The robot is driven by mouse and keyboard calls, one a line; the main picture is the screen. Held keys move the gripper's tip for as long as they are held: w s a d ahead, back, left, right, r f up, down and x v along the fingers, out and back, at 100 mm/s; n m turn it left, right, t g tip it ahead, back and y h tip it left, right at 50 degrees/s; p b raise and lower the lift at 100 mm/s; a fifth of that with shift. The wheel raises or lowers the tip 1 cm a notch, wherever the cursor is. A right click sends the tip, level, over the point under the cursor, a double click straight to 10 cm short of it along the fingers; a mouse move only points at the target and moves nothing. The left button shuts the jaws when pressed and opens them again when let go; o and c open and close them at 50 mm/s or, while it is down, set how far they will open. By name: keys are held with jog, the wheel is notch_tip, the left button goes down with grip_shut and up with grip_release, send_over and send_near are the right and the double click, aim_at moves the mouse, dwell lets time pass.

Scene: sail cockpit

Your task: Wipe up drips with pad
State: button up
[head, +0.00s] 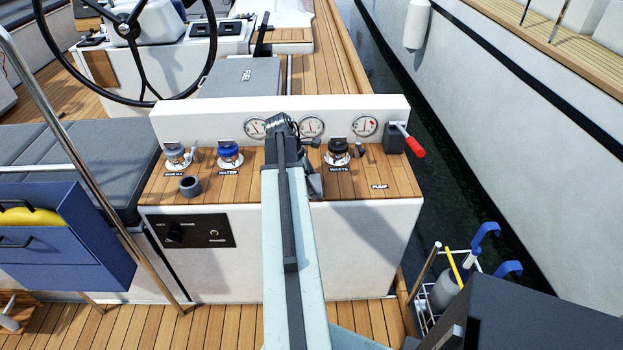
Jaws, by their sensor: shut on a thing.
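My gripper (314,184) is mostly hidden behind my own arm, low over the wooden top of the white console (380,240). Only a dark part of it shows, just right of the arm. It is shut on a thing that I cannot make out. I see no pad clearly, and no drips can be told on the wood. On the console top are a grey-metal filler fitting (177,154) at the left, a blue-capped one (230,151) labelled WATER, and a black-capped one (338,150) labelled WASTE. My arm hides the strip between the last two.
A grey ring-shaped cup (190,186) stands at the console's left front. A red-handled lever (412,145) sticks out at the right. Gauges (312,126) line the back panel. A blue pouch (60,240) hangs left; a wire caddy (455,285) stands right.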

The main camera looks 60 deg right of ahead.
jog(key=shift+s+a, duration=0.3)
jog(key=shift+a, duration=0.25)
jog(key=shift+s+a, duration=0.25)
jog(key=shift+a, duration=0.3)
jog(key=shift+d+r, duration=0.1)
notch_tip(320, 180, up, 6)
jog(key=p, duration=0.6)
notch_tip(320, 180, up, 3)
jog(key=p, duration=0.3)
jog(key=shift+r, duration=0.1)
